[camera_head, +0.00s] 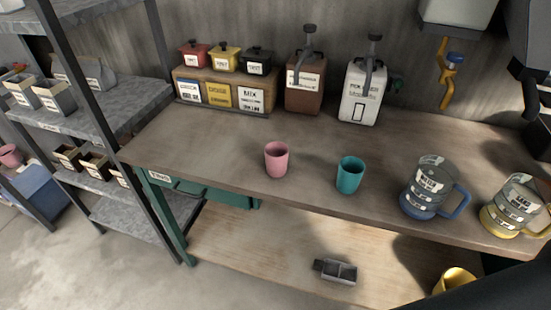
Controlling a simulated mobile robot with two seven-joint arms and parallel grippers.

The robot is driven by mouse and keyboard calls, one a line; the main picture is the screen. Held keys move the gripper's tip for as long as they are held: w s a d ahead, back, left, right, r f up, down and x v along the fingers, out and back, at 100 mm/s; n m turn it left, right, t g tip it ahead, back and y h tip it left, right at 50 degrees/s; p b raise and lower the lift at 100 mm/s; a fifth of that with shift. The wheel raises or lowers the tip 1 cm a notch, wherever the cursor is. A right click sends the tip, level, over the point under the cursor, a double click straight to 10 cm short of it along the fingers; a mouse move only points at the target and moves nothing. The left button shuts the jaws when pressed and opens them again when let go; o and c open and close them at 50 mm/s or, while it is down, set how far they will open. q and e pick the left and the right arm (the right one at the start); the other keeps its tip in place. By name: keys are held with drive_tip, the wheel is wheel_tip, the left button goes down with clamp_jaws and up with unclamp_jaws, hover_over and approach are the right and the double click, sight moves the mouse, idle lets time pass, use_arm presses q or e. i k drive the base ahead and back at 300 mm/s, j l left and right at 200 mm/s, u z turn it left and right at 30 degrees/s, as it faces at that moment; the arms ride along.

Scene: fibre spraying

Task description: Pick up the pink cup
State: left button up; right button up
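The pink cup (277,159) stands upright near the front edge of the wooden workbench (222,158), left of a teal cup (349,174). Nothing touches the pink cup, and its open top faces up. Neither of my grippers shows in the head view. A dark shape at the bottom right corner may be part of my arm, but I cannot tell.
A blue-handled jug (428,188) and a yellow-handled jug (513,206) stand to the right. A brown dispenser (304,98) and a white dispenser (361,94) stand behind the cups. A metal shelf rack (95,122) is at left. Bench around the pink cup is clear.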

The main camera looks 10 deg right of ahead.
sight(277, 153)
drive_tip(key=k+l+z, duration=0.1)
drive_tip(key=l+z, duration=0.6)
drive_tip(key=z, duration=0.15)
drive_tip(key=k, duration=0.05)
